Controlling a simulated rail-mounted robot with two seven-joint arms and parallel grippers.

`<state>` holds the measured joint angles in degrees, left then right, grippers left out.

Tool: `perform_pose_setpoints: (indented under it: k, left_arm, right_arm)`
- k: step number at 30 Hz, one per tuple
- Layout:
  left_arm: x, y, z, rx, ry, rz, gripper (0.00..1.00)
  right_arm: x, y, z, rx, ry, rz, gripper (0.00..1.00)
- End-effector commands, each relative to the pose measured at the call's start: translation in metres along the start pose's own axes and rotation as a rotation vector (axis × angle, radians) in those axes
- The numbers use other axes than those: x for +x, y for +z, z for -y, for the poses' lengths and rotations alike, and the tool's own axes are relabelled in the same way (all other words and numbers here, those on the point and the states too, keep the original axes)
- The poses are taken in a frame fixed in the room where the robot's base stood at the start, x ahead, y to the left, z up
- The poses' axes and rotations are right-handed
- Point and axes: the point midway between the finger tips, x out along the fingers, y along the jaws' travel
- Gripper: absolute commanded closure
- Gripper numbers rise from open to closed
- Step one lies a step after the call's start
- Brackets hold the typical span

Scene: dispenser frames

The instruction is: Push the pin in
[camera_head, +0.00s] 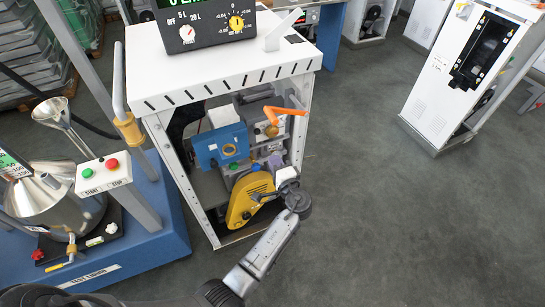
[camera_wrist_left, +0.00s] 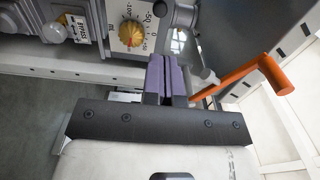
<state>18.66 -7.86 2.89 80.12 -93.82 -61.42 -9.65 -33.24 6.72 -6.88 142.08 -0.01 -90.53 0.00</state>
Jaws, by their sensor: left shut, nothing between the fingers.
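My left gripper (camera_wrist_left: 166,64) shows in the wrist view with its two purple fingers together and nothing between them. In the head view my left gripper (camera_head: 286,175) is at the right side of the open dispenser cabinet (camera_head: 225,78), partly hidden by its own wrist. The fingertips point toward a grey metal fitting (camera_wrist_left: 183,14) in the wrist view; I cannot tell whether they touch it. I cannot single out the pin for certain in either view. My right gripper is not in view.
An orange crank handle (camera_wrist_left: 262,76) juts out right of the fingers, and a yellow dial knob (camera_wrist_left: 131,33) is to their left. The cabinet holds a yellow-cased pump (camera_head: 240,205) and blue box (camera_head: 220,147). Open floor (camera_head: 400,220) lies to the right.

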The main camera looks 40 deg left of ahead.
Motion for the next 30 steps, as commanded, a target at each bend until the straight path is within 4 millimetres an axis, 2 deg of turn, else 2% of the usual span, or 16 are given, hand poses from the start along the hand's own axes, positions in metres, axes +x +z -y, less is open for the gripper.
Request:
perform_pose_setpoints:
  k: [6, 15, 22, 30]
  left_arm:
    - [0.043, 0.001, 0.000, 0.001, -0.002, 0.002, 1.00]
    - [0.093, 0.001, 0.000, 0.000, -0.001, 0.002, 1.00]
    - [0.114, 0.000, -0.001, 0.000, 0.000, 0.001, 1.00]
    - [0.120, 0.001, 0.000, 0.000, 0.000, 0.001, 1.00]
  right_arm:
    - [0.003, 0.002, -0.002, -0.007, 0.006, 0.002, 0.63]
    - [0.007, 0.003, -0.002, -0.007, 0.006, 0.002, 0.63]
    - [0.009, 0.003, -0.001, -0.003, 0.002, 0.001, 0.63]
    - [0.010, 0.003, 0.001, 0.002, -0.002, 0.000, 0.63]
